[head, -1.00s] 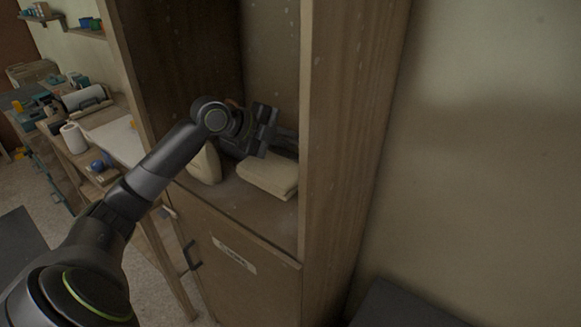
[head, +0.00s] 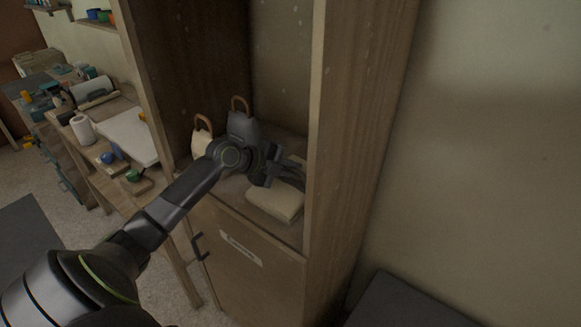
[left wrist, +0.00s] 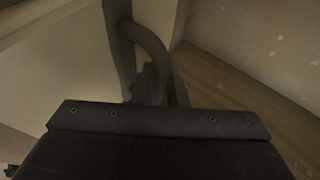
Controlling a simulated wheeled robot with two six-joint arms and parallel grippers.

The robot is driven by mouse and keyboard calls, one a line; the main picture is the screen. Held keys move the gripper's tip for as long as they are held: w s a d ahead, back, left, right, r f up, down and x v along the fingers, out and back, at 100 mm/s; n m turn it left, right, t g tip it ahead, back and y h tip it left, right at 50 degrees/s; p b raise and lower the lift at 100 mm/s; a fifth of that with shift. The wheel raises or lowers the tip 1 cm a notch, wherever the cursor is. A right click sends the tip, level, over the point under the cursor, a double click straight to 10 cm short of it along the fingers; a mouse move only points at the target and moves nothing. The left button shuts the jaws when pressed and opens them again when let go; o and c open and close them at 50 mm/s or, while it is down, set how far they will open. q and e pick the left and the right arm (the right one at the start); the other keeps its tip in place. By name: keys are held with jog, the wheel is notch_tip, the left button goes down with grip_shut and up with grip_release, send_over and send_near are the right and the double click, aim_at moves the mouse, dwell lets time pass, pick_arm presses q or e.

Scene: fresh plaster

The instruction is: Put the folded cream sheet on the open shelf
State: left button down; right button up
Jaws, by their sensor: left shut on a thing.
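The folded cream sheet (head: 275,200) is inside the open bay of a wooden cabinet, low over the open shelf (head: 232,190) near its front edge. I cannot tell whether its underside rests on the board. My left gripper (head: 290,170) reaches into the bay and is shut on the sheet, hiding part of its far side. My right gripper is out of view.
A grey bag (head: 241,124) and a cream bag (head: 201,138), both with brown handles, stand at the back left of the shelf. The cabinet's right side panel (head: 345,150) is close to the gripper. A cluttered workbench (head: 125,135) stands at left.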

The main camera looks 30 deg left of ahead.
pick_arm(q)
jog(key=c, duration=1.5)
grip_release()
jog(key=shift+o, duration=0.2)
jog(key=shift+r, duration=0.1)
jog(key=shift+s+a, duration=0.25)
jog(key=shift+s, duration=0.05)
jog(key=b+v, duration=0.2)
jog(key=v, duration=0.7)
jog(key=shift+v, duration=1.15)
jog(key=shift+d+r, duration=0.1)
